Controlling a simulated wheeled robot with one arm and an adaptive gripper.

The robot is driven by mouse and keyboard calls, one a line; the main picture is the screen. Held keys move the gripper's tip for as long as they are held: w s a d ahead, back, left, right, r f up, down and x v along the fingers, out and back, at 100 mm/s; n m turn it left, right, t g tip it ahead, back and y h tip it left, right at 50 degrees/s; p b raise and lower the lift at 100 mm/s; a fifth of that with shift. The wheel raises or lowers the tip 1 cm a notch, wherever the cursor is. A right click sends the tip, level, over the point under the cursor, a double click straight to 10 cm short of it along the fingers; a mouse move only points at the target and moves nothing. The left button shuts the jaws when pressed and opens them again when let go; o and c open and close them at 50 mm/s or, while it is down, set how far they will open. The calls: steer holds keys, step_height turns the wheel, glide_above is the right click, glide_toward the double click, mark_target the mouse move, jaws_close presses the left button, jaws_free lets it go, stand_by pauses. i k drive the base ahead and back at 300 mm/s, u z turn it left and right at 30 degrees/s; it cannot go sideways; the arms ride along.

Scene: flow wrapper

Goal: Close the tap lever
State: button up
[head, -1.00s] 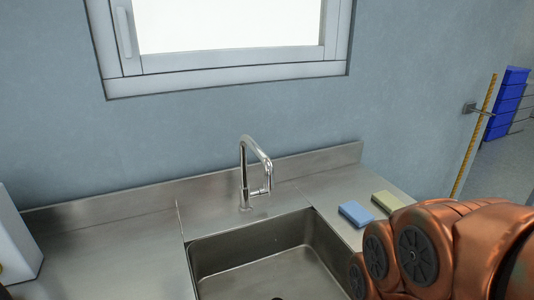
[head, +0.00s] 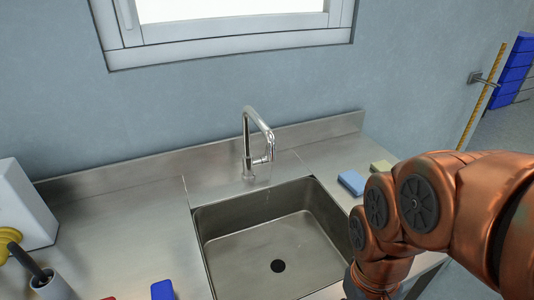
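A chrome tap (head: 249,141) stands upright at the back edge of the steel sink (head: 212,262), its curved spout reaching forward over the basin. Its small lever (head: 262,160) is on the right side of the tap body; its exact angle is too small to tell. A faint thin line below the spout may be water, but I cannot be sure. My copper-coloured arm comes in from the right, beside the sink and apart from the tap. My gripper is outside the picture or hidden.
A blue sponge (head: 351,182) and a yellowish sponge (head: 381,167) lie on the counter right of the sink, near my arm. A white box (head: 22,205), a grey cup (head: 52,288) and a blue item (head: 162,290) are at left. The left counter (head: 120,235) is mostly clear.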

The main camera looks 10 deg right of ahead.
mark_target(265, 161)
steer(key=z, duration=0.55)
steer(key=k, duration=0.6)
steer(key=u, duration=1.3)
steer(key=i, duration=0.5)
steer(key=z, duration=0.05)
